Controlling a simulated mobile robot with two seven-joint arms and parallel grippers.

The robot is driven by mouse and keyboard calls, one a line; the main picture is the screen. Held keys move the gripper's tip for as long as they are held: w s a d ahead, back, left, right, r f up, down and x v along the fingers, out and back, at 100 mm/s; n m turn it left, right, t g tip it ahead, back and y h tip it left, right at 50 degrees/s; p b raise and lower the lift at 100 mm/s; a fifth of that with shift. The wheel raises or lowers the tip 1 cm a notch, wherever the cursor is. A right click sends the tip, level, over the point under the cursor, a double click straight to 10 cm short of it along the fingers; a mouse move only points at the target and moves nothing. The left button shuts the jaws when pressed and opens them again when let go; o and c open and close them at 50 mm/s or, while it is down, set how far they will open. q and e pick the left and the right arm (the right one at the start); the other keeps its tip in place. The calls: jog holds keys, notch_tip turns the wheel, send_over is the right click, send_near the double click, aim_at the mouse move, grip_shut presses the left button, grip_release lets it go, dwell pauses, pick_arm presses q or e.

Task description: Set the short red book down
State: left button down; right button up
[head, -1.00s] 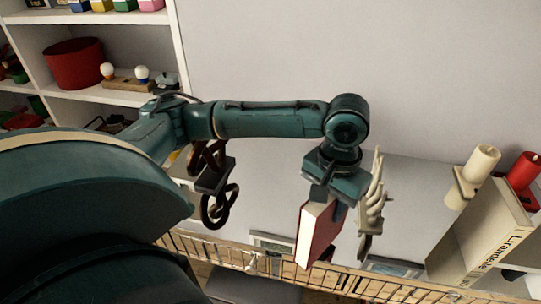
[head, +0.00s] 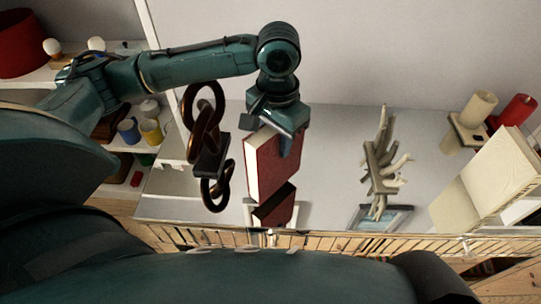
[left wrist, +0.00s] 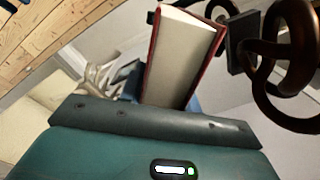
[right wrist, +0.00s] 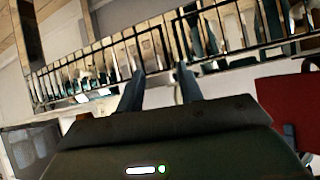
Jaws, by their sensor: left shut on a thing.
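The short red book (head: 272,165) has a dark red cover and pale pages. My left gripper (head: 273,128) is shut on its top edge and holds it upright, slightly tilted. It hangs over a glossy pale surface (head: 330,150), with its dark red reflection just below it. I cannot tell whether its lower edge touches. The book also shows in the left wrist view (left wrist: 182,58), rising from behind the gripper body. My right gripper (right wrist: 158,88) shows in the right wrist view, its two fingers apart with nothing between them.
A brown chain-link sculpture (head: 207,150) stands close left of the book. A pale coral-like sculpture (head: 381,160) stands to the right, with free surface between. Candles (head: 478,108) and a large cream book (head: 485,185) are farther right.

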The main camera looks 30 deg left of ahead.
pick_arm(q)
jog(key=w+a+r+m+p, duration=0.1)
jog(key=w+a+r+m, duration=0.3)
jog(key=m, duration=1)
jog(key=w+a+r+m+p, duration=0.15)
jog(key=w+m, duration=0.35)
jog(key=m, duration=0.9)
notch_tip(320, 180, down, 9)
jog(key=shift+d+f, duration=0.15)
jog(key=shift+d, duration=0.2)
pick_arm(e)
jog(key=shift+s+d+r+g+h, duration=0.15)
jog(key=shift+s+d+g+h, duration=0.05)
jog(key=shift+d+g+h, duration=0.1)
jog(key=shift+r, duration=0.1)
